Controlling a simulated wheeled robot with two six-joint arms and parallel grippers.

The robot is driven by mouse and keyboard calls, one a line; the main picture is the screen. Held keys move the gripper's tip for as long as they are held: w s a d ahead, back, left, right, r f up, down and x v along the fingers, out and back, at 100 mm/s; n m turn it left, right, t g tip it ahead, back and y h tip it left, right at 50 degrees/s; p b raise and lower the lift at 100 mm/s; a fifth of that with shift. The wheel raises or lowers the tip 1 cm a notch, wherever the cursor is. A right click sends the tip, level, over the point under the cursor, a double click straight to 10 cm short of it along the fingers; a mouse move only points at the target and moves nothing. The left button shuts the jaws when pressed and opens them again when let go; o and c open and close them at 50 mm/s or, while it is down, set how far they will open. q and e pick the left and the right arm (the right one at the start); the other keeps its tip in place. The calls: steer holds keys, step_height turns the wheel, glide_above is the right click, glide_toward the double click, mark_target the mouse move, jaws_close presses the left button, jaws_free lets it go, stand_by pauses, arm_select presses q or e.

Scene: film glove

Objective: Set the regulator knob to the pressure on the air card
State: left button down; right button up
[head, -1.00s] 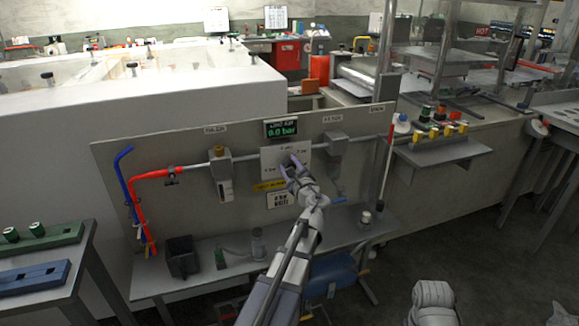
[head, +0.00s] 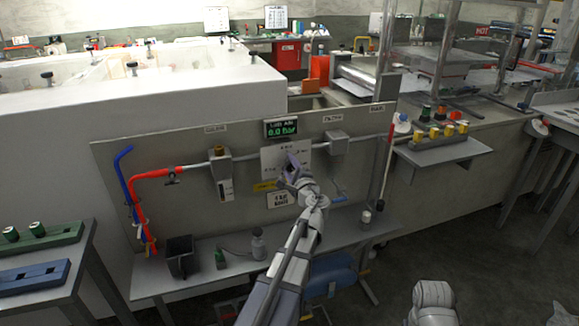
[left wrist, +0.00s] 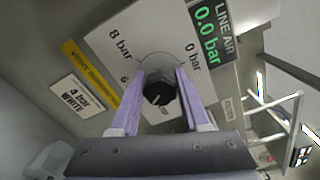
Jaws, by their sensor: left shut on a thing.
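The black regulator knob (left wrist: 158,90) sits on a white dial plate (left wrist: 115,40) in the left wrist view, with "8 bar", "6" and "0 bar" legible. My left gripper (left wrist: 161,74) is shut on the knob, one finger on each side; it also shows at the panel in the head view (head: 291,168). I cannot tell where the knob points. The air card (left wrist: 76,93) reads "4 bar WHITE" and hangs below the plate in the head view (head: 282,200). The line air display (left wrist: 207,33) reads 0.0 bar; it is above the plate in the head view (head: 281,128). My right gripper is out of view.
A yellow strip (left wrist: 91,72) lies between plate and card. Red pipe (head: 150,176) and blue hose (head: 122,165) are at the panel's left. A shelf (head: 215,262) below holds a black bin (head: 181,257) and small bottles.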

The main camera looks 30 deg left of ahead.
arm_select(q)
steer(key=n, duration=0.5)
steer(key=shift+f+n, duration=0.1)
steer(key=shift+n, duration=0.2)
stand_by(0.4)
steer(key=shift+c, duration=1.9)
jaws_free()
steer(key=shift+s+d, duration=0.1)
steer(key=v, duration=0.7)
steer(key=shift+s+d, duration=0.2)
steer(key=shift+s, duration=0.05)
